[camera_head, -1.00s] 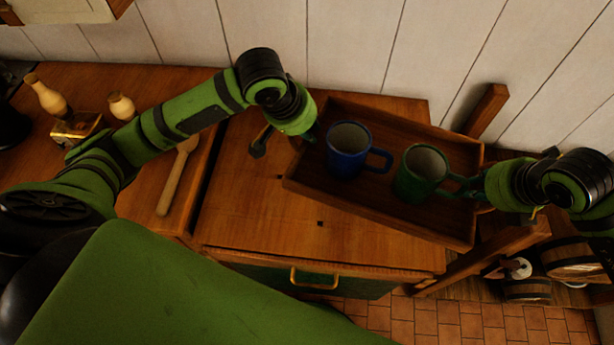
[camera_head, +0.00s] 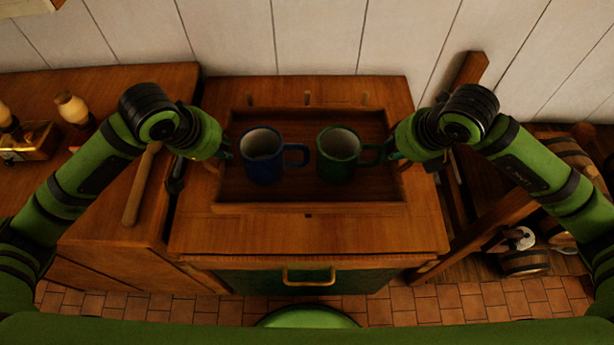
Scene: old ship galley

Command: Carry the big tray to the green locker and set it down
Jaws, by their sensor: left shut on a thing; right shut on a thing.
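The big wooden tray (camera_head: 310,207) is in the middle of the head view, square over the wooden top of the green locker (camera_head: 310,232). A blue mug (camera_head: 262,160) and a green mug (camera_head: 338,158) stand upright in it, side by side. My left gripper (camera_head: 226,150) is shut on the tray's left end, and my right gripper (camera_head: 395,160) is shut on its right end. The fingertips are partly hidden by the wrists. I cannot tell whether the tray's underside touches the locker top. The locker's green front has a brass handle (camera_head: 309,279).
A wooden counter (camera_head: 110,215) stands left of the locker, with a rolling-pin-like tool (camera_head: 140,188) and a brass box (camera_head: 28,143). A wooden frame (camera_head: 490,232) and barrels (camera_head: 525,262) stand to the right. The plank wall is behind.

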